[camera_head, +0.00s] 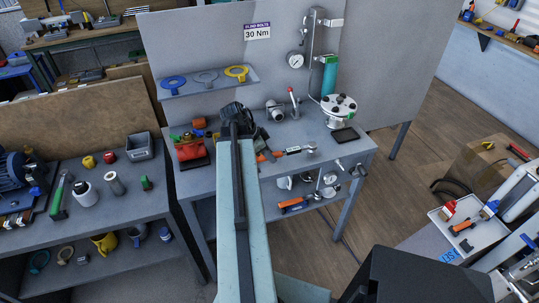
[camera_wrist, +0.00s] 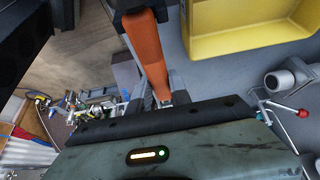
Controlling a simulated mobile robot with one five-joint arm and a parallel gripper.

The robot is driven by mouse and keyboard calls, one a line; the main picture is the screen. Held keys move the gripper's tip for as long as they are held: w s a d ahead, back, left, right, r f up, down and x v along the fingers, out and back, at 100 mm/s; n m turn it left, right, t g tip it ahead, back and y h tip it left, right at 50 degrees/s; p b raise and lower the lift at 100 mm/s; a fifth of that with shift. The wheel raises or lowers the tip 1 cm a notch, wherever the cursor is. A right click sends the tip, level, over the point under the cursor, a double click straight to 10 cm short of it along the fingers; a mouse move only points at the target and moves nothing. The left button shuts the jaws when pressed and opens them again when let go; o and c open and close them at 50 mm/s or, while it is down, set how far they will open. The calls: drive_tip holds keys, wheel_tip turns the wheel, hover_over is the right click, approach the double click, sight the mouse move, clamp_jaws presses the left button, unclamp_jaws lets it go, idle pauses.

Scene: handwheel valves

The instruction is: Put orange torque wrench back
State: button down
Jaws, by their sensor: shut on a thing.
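My gripper is shut on a long orange handle (camera_wrist: 148,50) in the wrist view. The handle runs from the upper left down to the dark gripper body, with grey metal beside its lower end. In the head view my dark wrist (camera_head: 235,115) is over the left part of the bench, and the fingertips are hidden. An orange-handled torque wrench (camera_head: 286,153) shows at the bench's front, right of my forearm; I cannot tell if its handle is the one I hold. Another orange-handled tool (camera_head: 296,205) lies on the lower shelf.
A yellow open bin (camera_wrist: 250,25) is close in the wrist view. A red-handled valve (camera_head: 293,103), a flange (camera_head: 339,108) and a dark pad (camera_head: 345,134) stand on the bench (camera_head: 330,150). A red object (camera_head: 190,150) is left of my arm. A tool tray (camera_head: 463,222) is at right.

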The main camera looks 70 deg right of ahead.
drive_tip(key=shift+f+b, duration=0.7)
drive_tip(key=shift+f, duration=0.1)
drive_tip(key=c, duration=0.6)
unclamp_jaws()
drive_tip(key=shift+p+v, duration=2.65)
drive_tip(key=shift+v, duration=0.4)
drive_tip(key=p+v, duration=0.6)
drive_tip(key=v, duration=0.1)
drive_tip(key=shift+w+a+r+p, duration=0.1)
drive_tip(key=shift+a+r+p, duration=0.05)
drive_tip(key=shift+r+p, duration=0.25)
